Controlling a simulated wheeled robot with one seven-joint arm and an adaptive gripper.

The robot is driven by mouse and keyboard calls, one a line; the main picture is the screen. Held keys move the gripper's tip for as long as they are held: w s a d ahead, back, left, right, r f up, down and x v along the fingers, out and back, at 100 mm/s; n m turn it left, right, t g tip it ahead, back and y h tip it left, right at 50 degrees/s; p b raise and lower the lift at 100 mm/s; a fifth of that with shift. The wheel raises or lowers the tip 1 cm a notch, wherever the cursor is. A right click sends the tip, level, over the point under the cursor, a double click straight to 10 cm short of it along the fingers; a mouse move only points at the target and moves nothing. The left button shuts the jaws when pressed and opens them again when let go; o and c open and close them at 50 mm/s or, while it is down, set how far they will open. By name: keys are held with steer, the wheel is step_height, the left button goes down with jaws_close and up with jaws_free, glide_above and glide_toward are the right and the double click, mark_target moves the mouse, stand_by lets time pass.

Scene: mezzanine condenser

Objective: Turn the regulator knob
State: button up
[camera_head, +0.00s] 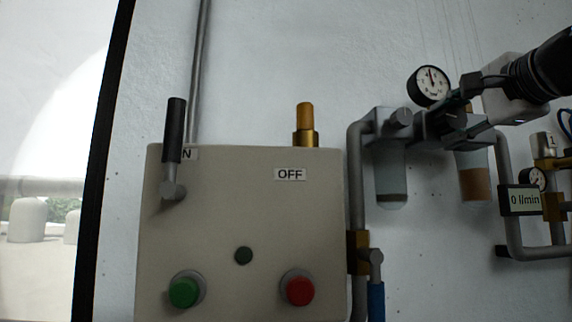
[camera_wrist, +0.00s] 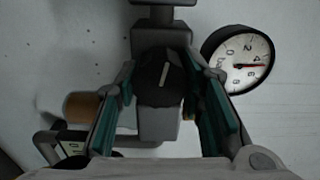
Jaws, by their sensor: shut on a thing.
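The regulator knob (camera_wrist: 158,78) is dark and round with a white pointer line, seen end-on in the wrist view. The line stands nearly upright in that view, leaning slightly right at the top. My gripper (camera_wrist: 161,88) has one teal-padded finger on each side of the knob and is shut on it. In the head view my gripper (camera_head: 455,124) reaches in from the right at the regulator unit, below the pressure gauge (camera_head: 430,86), and hides most of the knob. The gauge also shows in the wrist view (camera_wrist: 237,60), its red needle near 4.
A grey control box (camera_head: 215,235) with a black-handled lever (camera_head: 174,132), a green button (camera_head: 185,291) and a red button (camera_head: 298,290) stands left. Filter bowls (camera_head: 391,180), grey pipes and a "0 l/min" display (camera_head: 520,200) lie close around my gripper.

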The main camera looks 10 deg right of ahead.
steer(key=n+b, duration=0.2)
steer(key=n, duration=0.2)
steer(key=shift+f+n, duration=0.1)
steer(key=shift+n, duration=0.2)
steer(key=n+b, duration=0.1)
steer(key=n, duration=0.3)
steer(key=shift+n+b, duration=0.3)
steer(key=shift+b, duration=0.05)
steer(key=n+b, duration=0.1)
steer(key=n, duration=0.3)
steer(key=shift+n, duration=0.3)
steer(key=shift+r+n+b, duration=0.2)
steer(key=shift+n+b, duration=0.1)
steer(key=shift+n, duration=1.6)
steer(key=o, duration=1.1)
steer(key=shift+a, duration=0.1)
steer(key=shift+o, duration=0.2)
steer(key=s, duration=1.2)
